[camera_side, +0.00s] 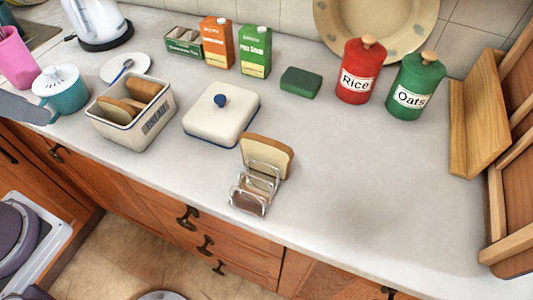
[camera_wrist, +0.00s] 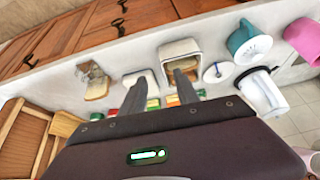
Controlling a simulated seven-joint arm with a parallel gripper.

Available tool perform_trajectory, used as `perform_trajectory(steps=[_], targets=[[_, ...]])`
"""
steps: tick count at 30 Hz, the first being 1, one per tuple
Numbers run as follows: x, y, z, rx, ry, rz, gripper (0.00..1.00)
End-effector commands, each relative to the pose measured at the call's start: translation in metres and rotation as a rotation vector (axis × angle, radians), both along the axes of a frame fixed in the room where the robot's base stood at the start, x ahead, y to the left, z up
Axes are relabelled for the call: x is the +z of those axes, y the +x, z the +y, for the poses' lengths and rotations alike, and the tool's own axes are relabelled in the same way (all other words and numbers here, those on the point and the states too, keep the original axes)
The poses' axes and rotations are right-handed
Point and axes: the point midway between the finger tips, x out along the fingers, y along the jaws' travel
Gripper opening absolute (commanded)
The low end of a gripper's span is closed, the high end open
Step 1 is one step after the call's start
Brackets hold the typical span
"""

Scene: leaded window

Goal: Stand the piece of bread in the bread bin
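The piece of bread (camera_side: 267,155), pale with a brown crust, stands upright at the back end of a wire toast rack (camera_side: 250,198). I cannot tell whether it is in a slot or against the rack. It also shows in the wrist view (camera_wrist: 97,88). The bread bin (camera_side: 149,129) is a cream, open-topped box with several slices in it. Its wall shows in the wrist view (camera_wrist: 178,46). My gripper (camera_wrist: 160,85) is open, its two dark fingers apart with nothing between them. The fingers hide part of the bin and lid in that view. They do not clearly show in the side view.
The white lid (camera_side: 215,125) with a blue knob lies between bin and rack. A teal pot (camera_side: 62,97) and a saucer (camera_side: 126,72) stand by the bin. Cartons, a green block (camera_side: 301,82) and two canisters line the back. The counter's right front is clear.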

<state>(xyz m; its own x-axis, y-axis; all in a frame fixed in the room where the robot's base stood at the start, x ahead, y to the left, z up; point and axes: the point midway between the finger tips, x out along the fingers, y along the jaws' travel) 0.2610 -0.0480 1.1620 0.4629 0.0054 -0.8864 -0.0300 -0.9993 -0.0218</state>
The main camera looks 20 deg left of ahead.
Motion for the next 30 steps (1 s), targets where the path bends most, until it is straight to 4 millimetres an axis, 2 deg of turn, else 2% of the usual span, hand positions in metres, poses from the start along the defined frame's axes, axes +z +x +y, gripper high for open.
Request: perform_trajectory(steps=[2,4,8,9,12,15,18,22,26,30], targets=[[0.01,0.02,-0.008,-0.11,0.07,0.047,0.37],[0.02,0.05,-0.026,-0.286,0.164,0.11,0.37],[0.018,0.11,-0.087,-0.685,0.318,0.225,0.37],[0.012,0.126,-0.11,-0.809,0.349,0.254,0.37],[-0.014,0.156,-0.171,-1.094,0.39,0.313,0.37],[-0.044,0.171,-0.221,-1.31,0.391,0.352,0.37],[-0.068,0.177,-0.253,-1.44,0.377,0.375,0.37],[-0.084,0.178,-0.268,-1.505,0.366,0.387,0.37],[-0.101,0.178,-0.269,-1.51,0.364,0.39,0.37],[-0.127,0.18,-0.267,-1.507,0.364,0.391,0.37]])
